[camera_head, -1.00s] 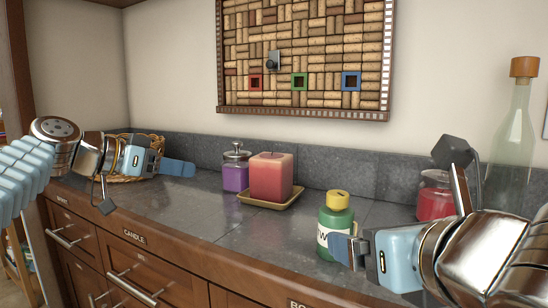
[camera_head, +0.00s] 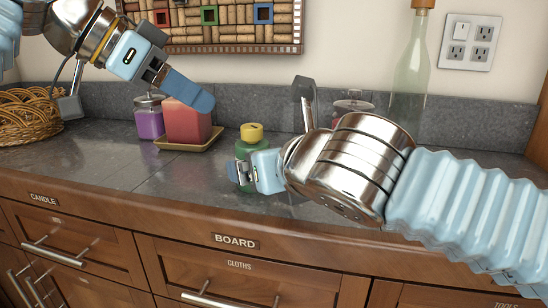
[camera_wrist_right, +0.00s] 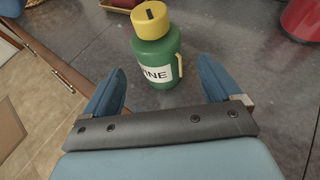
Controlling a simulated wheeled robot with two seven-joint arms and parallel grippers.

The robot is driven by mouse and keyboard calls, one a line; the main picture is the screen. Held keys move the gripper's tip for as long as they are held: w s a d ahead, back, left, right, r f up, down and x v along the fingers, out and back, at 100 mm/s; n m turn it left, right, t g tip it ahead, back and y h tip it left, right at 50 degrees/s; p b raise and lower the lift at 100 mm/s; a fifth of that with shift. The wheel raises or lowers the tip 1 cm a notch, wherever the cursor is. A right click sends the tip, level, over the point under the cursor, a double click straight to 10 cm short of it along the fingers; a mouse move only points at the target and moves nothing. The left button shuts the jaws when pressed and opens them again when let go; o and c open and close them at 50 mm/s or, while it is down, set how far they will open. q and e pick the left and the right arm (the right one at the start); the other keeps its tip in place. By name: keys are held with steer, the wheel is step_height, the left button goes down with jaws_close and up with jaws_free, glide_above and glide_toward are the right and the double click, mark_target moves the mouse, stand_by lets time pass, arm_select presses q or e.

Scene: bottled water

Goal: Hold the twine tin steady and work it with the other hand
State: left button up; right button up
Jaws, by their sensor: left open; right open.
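The twine tin is green with a yellow lid (camera_head: 251,132) and stands upright on the grey counter. In the right wrist view the tin (camera_wrist_right: 157,50) shows a white label ending in "INE" and a yellow handle on its right side. My right gripper (camera_head: 236,174) is open in front of the tin and hides its lower part in the head view. In the wrist view its two blue fingers point toward the tin, spread wider than its body, with nothing held. My left gripper (camera_head: 180,86) is open and empty, raised above the counter in front of the red candle.
The red candle (camera_head: 187,125) stands on a yellowish dish (camera_head: 172,147), beside a purple jar (camera_head: 149,122). A wicker basket (camera_head: 28,118) is at far left. A red jar (camera_head: 352,110) and a tall corked bottle (camera_head: 409,80) stand behind my right arm.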

steer(key=x, duration=0.6)
steer(key=shift+w, duration=0.15)
steer(key=shift+c, duration=0.5)
steer(key=c, duration=1)
steer(key=shift+c, duration=0.2)
steer(key=o, duration=0.5)
steer(key=c, duration=0.3)
steer(key=shift+c, duration=0.2)
